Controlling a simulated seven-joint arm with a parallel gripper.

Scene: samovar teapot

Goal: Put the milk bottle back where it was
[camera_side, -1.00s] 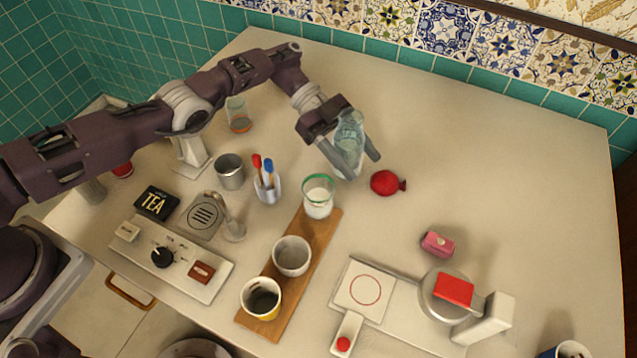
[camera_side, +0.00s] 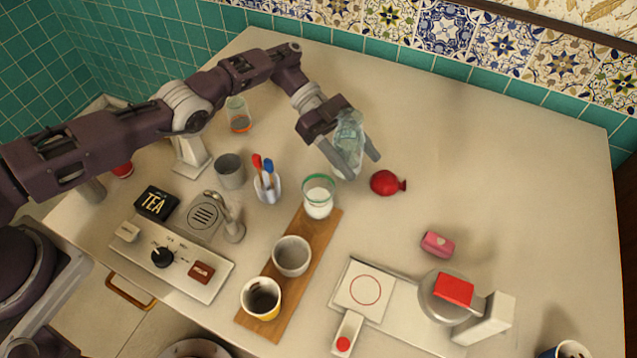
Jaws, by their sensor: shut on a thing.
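My gripper (camera_side: 361,167) is in the upper middle of the side view, over the back part of the counter. It is shut on a clear, pale greenish bottle (camera_side: 349,131), which I take to be the milk bottle. The bottle is between the fingers, and its lower part is partly hidden by them. I cannot tell whether its base touches the counter. A glass with a green rim and white contents (camera_side: 318,196) stands just in front of my gripper, at the far end of a wooden board (camera_side: 287,309).
A holder with red and blue sticks (camera_side: 267,188) and a grey cup (camera_side: 230,171) stand to the left. Two cups (camera_side: 291,256) are on the board. The counter behind and far right is clear.

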